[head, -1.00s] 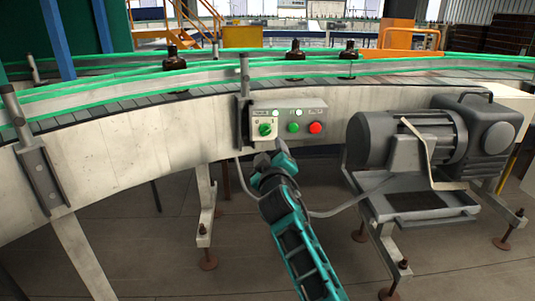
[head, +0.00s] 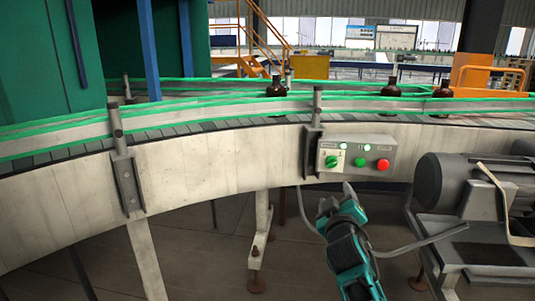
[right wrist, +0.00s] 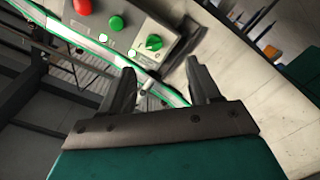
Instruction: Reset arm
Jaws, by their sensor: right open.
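My right gripper (head: 337,198) is open and empty. In the head view it is just below the grey control box (head: 357,158) on the conveyor's side wall, apart from it. The box has a green selector knob (head: 332,161), a green button (head: 360,162) and a red button (head: 383,164). In the right wrist view the spread fingers of the right gripper (right wrist: 161,74) have nothing between them held. The selector knob (right wrist: 153,42) and red button (right wrist: 82,7) show beyond the fingertips. My left gripper is in neither view.
Dark amber bottles, such as one at left (head: 276,88), stand on the curved conveyor (head: 215,160) behind green rails. A grey motor (head: 460,183) on a stand is at right. Conveyor legs (head: 260,235) stand on the floor. Open floor shows below the conveyor.

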